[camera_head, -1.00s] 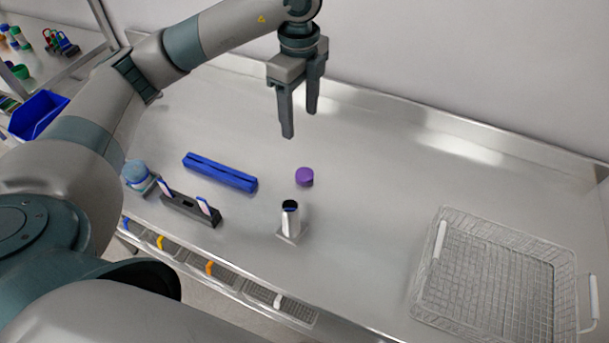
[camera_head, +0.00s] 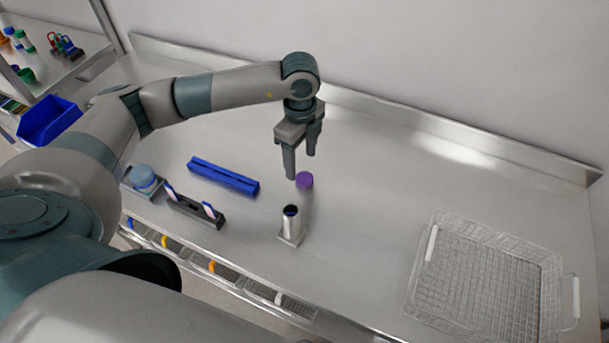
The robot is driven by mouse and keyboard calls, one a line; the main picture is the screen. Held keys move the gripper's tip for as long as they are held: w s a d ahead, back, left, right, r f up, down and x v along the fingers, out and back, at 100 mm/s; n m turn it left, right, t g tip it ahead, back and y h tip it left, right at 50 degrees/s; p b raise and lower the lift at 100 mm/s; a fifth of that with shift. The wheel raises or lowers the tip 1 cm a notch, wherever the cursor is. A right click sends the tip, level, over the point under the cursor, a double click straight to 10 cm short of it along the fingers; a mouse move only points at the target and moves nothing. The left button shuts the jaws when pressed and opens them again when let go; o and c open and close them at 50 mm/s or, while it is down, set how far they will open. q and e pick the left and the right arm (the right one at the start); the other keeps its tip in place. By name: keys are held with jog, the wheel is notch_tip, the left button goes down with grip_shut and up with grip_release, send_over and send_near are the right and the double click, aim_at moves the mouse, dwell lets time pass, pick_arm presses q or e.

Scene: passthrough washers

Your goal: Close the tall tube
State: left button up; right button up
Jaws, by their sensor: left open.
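The tall tube (camera_head: 291,224) is a pale cylinder standing upright in a small square base on the steel counter. Its dark open mouth faces up and no cap sits on it. A purple cap (camera_head: 305,181) lies on the counter just behind the tube, apart from it. My left gripper (camera_head: 301,166) is open and empty, pointing down, with its fingertips just above and behind the purple cap. The near finger hangs just left of the cap in the picture; I see no contact. My right gripper is not in view.
A blue bar-shaped rack (camera_head: 222,176), a black holder (camera_head: 195,210) with white pieces and a blue-lidded jar (camera_head: 143,178) stand left of the tube. A wire basket (camera_head: 490,285) is at the right. The counter (camera_head: 400,190) between tube and basket is clear.

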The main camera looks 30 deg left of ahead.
aim_at(304, 177)
pick_arm(q)
jog(key=shift+f, duration=0.2)
jog(key=shift+s+d+f+p, duration=0.1)
jog(key=shift+d+f+p, duration=0.2)
jog(key=shift+f+p, duration=0.5)
notch_tip(304, 177, down, 3)
jog(key=shift+d+r+p, duration=0.15)
jog(key=shift+p, duration=0.65)
jog(key=shift+f, duration=0.45)
jog(key=shift+c, duration=0.3)
jog(key=c, duration=1.1)
jog(key=shift+o, duration=0.2)
jog(key=shift+r, duration=0.15)
